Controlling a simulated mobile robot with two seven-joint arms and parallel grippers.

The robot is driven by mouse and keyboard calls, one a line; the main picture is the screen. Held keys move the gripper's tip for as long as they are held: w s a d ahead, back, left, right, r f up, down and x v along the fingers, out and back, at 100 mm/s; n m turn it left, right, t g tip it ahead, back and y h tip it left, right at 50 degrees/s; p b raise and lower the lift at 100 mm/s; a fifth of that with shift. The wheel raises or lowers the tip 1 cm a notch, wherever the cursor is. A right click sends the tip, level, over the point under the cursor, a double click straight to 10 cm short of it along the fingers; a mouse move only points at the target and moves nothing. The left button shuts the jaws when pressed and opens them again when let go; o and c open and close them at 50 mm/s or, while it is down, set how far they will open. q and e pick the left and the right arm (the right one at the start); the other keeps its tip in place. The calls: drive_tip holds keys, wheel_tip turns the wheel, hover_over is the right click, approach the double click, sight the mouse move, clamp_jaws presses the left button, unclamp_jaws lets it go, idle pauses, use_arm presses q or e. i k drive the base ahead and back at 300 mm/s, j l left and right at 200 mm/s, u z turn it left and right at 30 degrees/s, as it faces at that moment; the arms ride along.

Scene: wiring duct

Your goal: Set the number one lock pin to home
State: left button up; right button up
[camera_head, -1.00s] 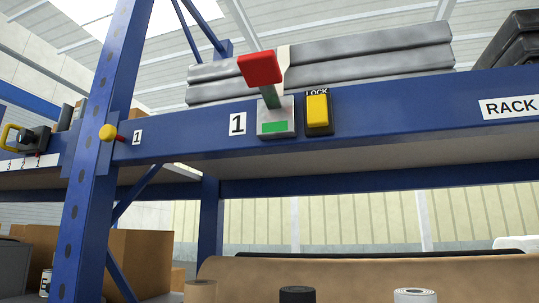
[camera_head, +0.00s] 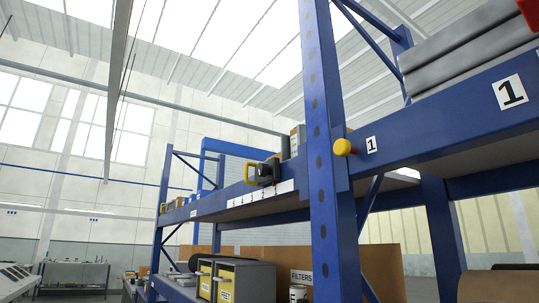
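The number one lock pin (camera_head: 344,147) has a round yellow knob. It sits at the blue rack upright, at the left end of the shelf beam, beside a small white label 1 (camera_head: 371,143). Only the knob shows clearly now; how far the pin is seated cannot be told. A bigger 1 label (camera_head: 510,92) is on the beam at the right, and part of a red handle (camera_head: 530,12) shows at the top right corner. Neither gripper is in view.
The blue upright (camera_head: 322,150) stands right of centre. Left of it, a farther shelf carries a yellow-handled device (camera_head: 262,173) above numbered labels. The hall at the left is open.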

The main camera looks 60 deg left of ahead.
sight(342, 147)
drive_tip(key=j+u, duration=0.2)
drive_tip(key=u, duration=1)
drive_tip(key=i+j, duration=0.1)
drive_tip(key=j, duration=0.8)
